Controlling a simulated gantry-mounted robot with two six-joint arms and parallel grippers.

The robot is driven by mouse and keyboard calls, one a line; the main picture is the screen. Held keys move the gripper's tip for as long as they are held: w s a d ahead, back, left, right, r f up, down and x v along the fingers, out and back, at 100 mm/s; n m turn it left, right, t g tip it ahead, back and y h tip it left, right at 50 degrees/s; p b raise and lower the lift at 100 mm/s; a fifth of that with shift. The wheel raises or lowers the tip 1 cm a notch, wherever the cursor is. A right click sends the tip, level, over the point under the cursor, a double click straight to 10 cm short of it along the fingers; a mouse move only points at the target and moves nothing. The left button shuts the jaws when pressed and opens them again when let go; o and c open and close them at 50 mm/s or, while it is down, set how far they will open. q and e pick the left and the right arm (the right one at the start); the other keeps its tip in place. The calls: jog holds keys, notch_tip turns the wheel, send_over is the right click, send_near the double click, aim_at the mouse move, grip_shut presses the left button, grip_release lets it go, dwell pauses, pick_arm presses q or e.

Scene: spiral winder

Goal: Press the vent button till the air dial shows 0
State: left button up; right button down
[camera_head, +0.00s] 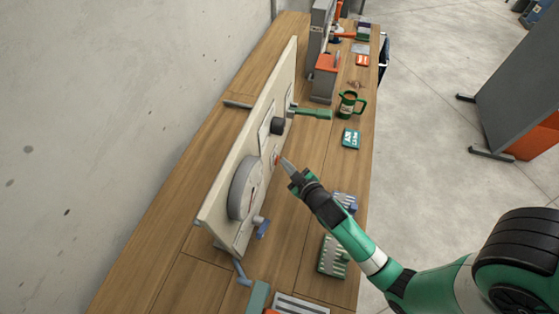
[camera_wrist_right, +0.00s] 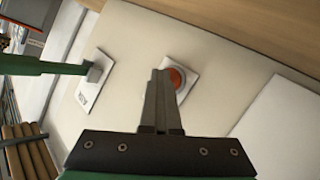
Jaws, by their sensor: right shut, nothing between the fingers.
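The vent button is a red round button (camera_wrist_right: 177,77) on a pale square plate, fixed to the upright cream panel (camera_head: 213,199). In the head view the button (camera_head: 277,159) shows small at the fingertips. My right gripper (camera_head: 282,161) is shut and empty, its tips at the button; the wrist view shows the fingers (camera_wrist_right: 160,75) partly in front of it. I cannot tell whether they touch. The air dial looks to be the large round grey gauge (camera_head: 243,188) on the panel, seen edge-on, its reading not legible. My left gripper is not in view.
A green lever (camera_head: 312,113) sticks out of the panel beyond the button, and a blue-handled valve (camera_head: 262,228) sits below the dial.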

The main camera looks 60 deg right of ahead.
dwell(0.4)
jog(key=shift+s+d+r+p, duration=0.1)
jog(key=shift+s+r+p, duration=0.05)
jog(key=shift+s+p, duration=0.5)
jog(key=shift+s, duration=0.15)
dwell(0.8)
